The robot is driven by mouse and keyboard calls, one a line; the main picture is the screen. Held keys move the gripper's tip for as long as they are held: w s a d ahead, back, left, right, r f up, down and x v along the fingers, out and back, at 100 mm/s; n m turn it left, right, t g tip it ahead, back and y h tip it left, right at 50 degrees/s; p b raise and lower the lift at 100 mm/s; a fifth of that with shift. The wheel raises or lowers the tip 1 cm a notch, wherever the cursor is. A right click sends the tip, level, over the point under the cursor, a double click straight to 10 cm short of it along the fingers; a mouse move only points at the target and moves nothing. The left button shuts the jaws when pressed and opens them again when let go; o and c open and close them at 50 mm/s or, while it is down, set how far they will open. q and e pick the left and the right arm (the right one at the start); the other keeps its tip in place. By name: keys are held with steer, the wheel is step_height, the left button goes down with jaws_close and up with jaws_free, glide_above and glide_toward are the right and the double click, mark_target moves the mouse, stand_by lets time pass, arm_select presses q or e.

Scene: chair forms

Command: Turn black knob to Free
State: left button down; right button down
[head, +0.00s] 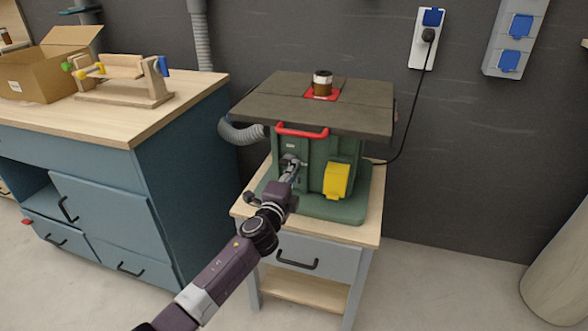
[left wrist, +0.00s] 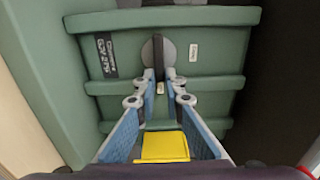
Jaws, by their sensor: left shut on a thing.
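In the head view my left gripper (head: 290,164) reaches the green machine body (head: 316,152) left of a yellow box and hides most of the knob. My right gripper is not in view.
The machine has a dark top (head: 262,105), a red handle (head: 302,131) and a yellow box (head: 337,181), which also shows below the knob in the wrist view (left wrist: 164,147). It stands on a wooden stand (head: 372,222). A blue workbench (head: 185,150) is left.

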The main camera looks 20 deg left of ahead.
arm_select(q)
steer(key=shift+f, duration=0.1)
stand_by(0.4)
steer(key=c, duration=2)
jaws_free()
steer(key=s, duration=1.2)
steer(key=shift+a, duration=0.2)
